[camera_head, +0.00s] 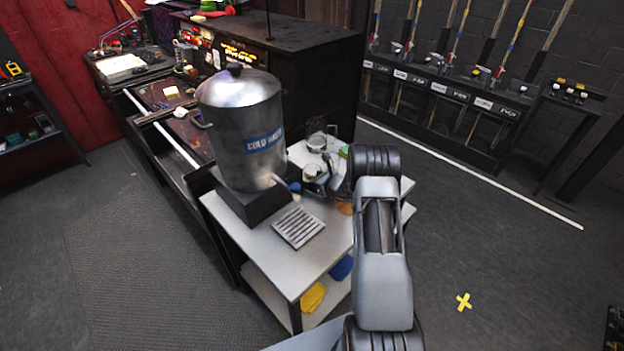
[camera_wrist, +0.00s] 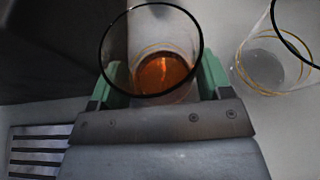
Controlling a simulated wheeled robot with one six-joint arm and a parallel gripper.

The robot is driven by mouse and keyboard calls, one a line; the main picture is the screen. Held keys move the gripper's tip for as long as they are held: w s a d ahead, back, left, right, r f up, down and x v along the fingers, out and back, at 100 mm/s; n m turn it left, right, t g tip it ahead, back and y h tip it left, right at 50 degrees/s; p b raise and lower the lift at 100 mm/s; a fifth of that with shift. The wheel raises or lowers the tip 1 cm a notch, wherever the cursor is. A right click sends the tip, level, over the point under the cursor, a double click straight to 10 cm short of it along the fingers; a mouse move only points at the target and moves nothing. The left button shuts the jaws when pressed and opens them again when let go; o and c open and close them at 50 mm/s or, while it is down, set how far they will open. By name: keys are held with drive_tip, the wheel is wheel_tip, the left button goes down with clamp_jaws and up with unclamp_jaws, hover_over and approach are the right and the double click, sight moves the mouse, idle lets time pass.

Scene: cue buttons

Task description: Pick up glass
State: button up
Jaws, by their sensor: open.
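In the wrist view, a clear glass (camera_wrist: 165,72) with a dark rim and amber liquid stands between the two green fingers of my gripper (camera_wrist: 164,80). The fingers are open, one on each side of the glass. Whether either touches it is not clear. A second clear glass (camera_wrist: 265,65) with yellowish rings looks empty and stands just right of the right finger. In the head view my arm hides most of the gripper, and only a bit of amber (camera_head: 344,208) shows beside the arm.
A metal drink dispenser (camera_head: 245,130) stands on a dark block on the white cart (camera_head: 275,262). A slotted drip grate (camera_head: 299,227) lies in front of it and shows at left in the wrist view (camera_wrist: 38,150). Other glassware (camera_head: 316,140) stands at the cart's back.

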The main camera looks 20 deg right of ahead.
drive_tip(key=shift+w+f, duration=0.1)
drive_tip(key=c, duration=0.6)
drive_tip(key=shift+c, duration=0.5)
drive_tip(key=shift+r, duration=0.25)
